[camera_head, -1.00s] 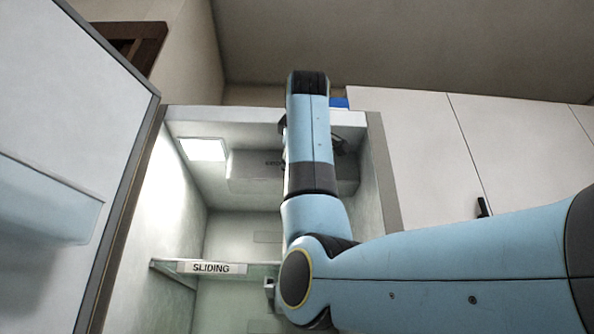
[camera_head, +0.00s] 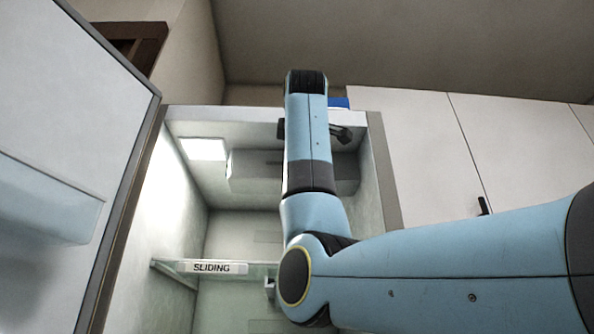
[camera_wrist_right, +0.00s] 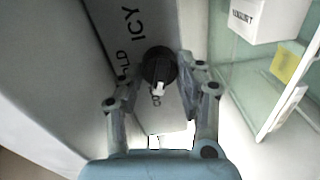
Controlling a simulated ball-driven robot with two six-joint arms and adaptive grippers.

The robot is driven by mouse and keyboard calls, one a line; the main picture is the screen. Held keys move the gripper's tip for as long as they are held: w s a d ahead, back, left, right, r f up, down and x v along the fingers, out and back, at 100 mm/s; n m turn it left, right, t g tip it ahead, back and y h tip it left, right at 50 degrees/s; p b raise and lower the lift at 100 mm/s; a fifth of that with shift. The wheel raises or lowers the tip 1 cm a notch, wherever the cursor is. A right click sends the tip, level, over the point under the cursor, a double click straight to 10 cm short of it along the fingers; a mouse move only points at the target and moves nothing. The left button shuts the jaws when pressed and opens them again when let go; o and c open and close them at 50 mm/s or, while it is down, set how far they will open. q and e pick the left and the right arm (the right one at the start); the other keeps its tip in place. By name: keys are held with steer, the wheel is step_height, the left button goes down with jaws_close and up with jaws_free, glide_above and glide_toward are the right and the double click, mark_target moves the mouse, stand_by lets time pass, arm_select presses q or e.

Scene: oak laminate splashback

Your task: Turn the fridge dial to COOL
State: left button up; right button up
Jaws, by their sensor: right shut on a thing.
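The fridge dial (camera_wrist_right: 157,66) is a round black knob with a white pointer, in the middle of the right wrist view. Its pointer faces the bottom of that picture. My right gripper (camera_wrist_right: 160,78) has a finger on each side of the dial and is shut on it. The dial sits on a grey control box (camera_wrist_right: 103,28) marked "ICY" and a partly hidden "LD". A finger covers some lettering, and I cannot read a COOL mark. In the head view the control box (camera_head: 250,170) shows at the top of the fridge, and my right arm hides the dial.
The fridge door (camera_head: 75,130) stands open at the left. A glass shelf (camera_head: 163,263) labelled "SLIDING" lies below the control box. A lit lamp (camera_head: 204,149) is on the upper left. In the wrist view a white labelled box (camera_wrist_right: 265,18) is at the right.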

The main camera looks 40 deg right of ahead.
steer(key=o, duration=1.2)
steer(key=shift+a, duration=0.1)
steer(key=shift+c, duration=0.2)
steer(key=v, duration=1.2)
